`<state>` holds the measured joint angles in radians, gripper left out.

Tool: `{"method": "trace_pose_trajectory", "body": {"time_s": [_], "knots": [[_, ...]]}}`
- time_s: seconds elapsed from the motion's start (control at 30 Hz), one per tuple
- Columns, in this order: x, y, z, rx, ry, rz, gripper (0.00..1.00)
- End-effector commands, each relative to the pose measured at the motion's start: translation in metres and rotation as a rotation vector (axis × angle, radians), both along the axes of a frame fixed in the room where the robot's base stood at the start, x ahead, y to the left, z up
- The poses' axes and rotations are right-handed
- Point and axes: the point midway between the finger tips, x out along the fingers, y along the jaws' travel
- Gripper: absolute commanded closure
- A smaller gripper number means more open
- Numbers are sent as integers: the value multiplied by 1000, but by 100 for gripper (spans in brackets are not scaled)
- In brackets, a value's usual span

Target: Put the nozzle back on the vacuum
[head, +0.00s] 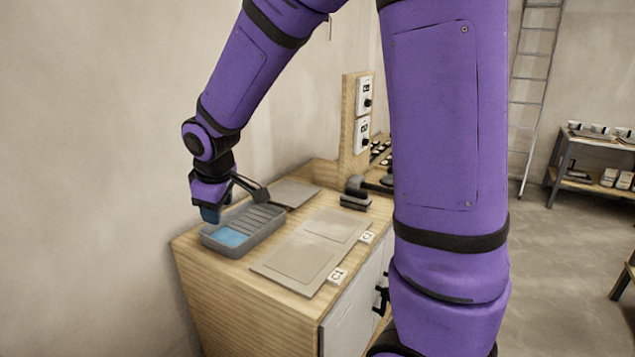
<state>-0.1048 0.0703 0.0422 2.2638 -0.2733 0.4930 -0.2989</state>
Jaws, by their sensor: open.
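My gripper (210,212) points down at the left end of a grey tray on the wooden counter. It is open, and a blue part shows at its tip; I cannot tell if this is a fingertip or a separate thing. A dark grey piece with thin bars (256,191) shows beside my wrist, over the tray's far side; I cannot tell what it is. A dark grey block-like thing (355,195) sits at the counter's right side, with a dark rounded piece behind it. I cannot tell which thing is the nozzle or the vacuum.
The grey ribbed tray (262,238) holds blue in its near-left part. Flat beige tiles (298,262) lie in front, by small labels (337,276). A post with switch boxes (363,97) stands behind. My purple arm hides the counter's right. A ladder (529,90) and shelf stand farther back.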

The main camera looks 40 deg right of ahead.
Motion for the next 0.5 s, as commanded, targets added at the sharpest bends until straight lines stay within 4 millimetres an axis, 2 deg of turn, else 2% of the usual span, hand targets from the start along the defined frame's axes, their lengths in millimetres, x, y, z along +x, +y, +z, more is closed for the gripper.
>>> {"method": "trace_pose_trajectory", "body": {"time_s": [0.03,0.2,0.5], "knots": [[-13,-6,17,13,-18,-38,51],[-59,-21,58,61,-49,-167,51],[-149,-38,107,172,-99,-380,51]]}}
